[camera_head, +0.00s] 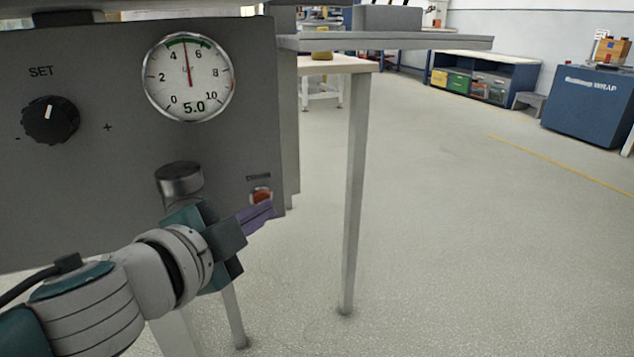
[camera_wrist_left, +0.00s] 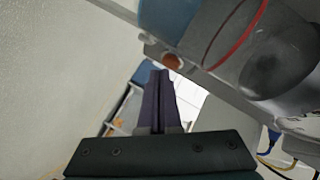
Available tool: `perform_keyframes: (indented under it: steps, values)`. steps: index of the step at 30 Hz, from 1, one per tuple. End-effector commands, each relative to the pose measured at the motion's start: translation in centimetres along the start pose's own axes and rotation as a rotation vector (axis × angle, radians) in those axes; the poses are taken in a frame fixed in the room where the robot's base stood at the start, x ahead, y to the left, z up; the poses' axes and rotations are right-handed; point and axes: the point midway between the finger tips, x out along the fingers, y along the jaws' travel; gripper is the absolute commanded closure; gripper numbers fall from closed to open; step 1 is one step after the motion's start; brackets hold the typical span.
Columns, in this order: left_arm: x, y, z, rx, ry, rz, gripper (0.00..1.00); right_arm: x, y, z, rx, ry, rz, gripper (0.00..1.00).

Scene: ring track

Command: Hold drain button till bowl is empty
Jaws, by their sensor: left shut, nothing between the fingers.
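The orange-red drain button (camera_head: 262,196) sits on the lower right of the grey panel, under a small dark label. It also shows in the left wrist view (camera_wrist_left: 172,62), just beyond the fingertips. My left gripper (camera_head: 268,212) is shut and empty, its purple fingers just below the button in the head view. I cannot tell whether they touch it. A see-through bowl with a red ring (camera_wrist_left: 237,35) shows at the upper right of the wrist view, with a bluish part at its left. Its liquid level is unclear. In the head view my gripper hides what is below the grey metal cap (camera_head: 180,180).
A round gauge (camera_head: 188,78) on the panel shows 5.0, with its needle in the green band. A black SET knob (camera_head: 50,120) is at the left. A table leg (camera_head: 355,200) stands right of the panel. The floor further right is clear.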

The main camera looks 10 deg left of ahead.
Motion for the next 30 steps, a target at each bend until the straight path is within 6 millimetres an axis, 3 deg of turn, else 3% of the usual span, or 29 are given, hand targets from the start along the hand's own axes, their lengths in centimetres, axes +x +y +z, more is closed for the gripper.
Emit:
perform_keyframes:
  steps: [30]
  values:
    - [0.64, -0.47, 0.49, 0.001, 0.0, 0.0, 1.0, 0.08, -0.01, 0.04, 0.0, -0.001, 0.0, 0.5]
